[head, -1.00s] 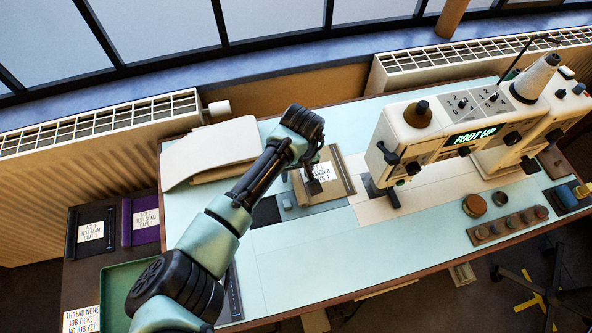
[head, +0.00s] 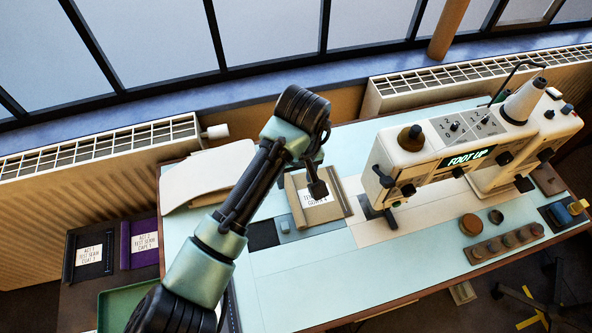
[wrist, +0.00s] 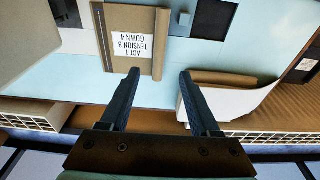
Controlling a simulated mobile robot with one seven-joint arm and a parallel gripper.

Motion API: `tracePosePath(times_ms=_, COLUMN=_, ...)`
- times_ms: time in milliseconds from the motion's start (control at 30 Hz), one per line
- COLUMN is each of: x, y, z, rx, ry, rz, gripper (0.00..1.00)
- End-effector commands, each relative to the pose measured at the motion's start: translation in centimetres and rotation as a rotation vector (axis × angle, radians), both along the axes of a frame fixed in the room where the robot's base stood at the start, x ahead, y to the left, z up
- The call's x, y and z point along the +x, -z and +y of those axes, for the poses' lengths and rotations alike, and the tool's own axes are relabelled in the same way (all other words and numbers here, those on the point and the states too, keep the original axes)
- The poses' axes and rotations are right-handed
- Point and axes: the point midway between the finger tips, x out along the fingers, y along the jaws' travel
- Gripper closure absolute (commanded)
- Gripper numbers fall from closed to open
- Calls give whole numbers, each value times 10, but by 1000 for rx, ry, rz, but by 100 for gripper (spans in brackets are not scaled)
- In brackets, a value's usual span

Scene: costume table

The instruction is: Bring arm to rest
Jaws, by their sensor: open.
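My arm reaches up over the left half of the pale blue table (head: 290,285) in the head view. My gripper (head: 318,188) is in the air above a brown fabric roll with a white card (head: 322,212). In the wrist view my gripper (wrist: 160,75) has its two dark fingers apart with nothing between them. The same fabric roll (wrist: 163,60) lies on the table beyond the left finger, its card reading "ACT 1 TENSION 8 GOWN 4".
A sewing machine (head: 420,160) showing "FOOT UP" stands on the right. A pale draped cloth (head: 210,172) lies at the table's back left. Two carded folders, one purple (head: 140,258), and a green tray (head: 125,305) are at lower left. Radiators (head: 90,150) line the window wall.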

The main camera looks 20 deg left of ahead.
Motion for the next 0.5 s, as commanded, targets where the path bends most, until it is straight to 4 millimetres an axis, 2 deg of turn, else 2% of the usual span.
tracePosePath(times_ms=200, x=-2, y=-15, z=-2, rx=0, ry=1, rz=0, gripper=37)
tracePosePath(times_ms=500, x=-2, y=-16, z=-2, rx=0, ry=1, rz=0, gripper=37)
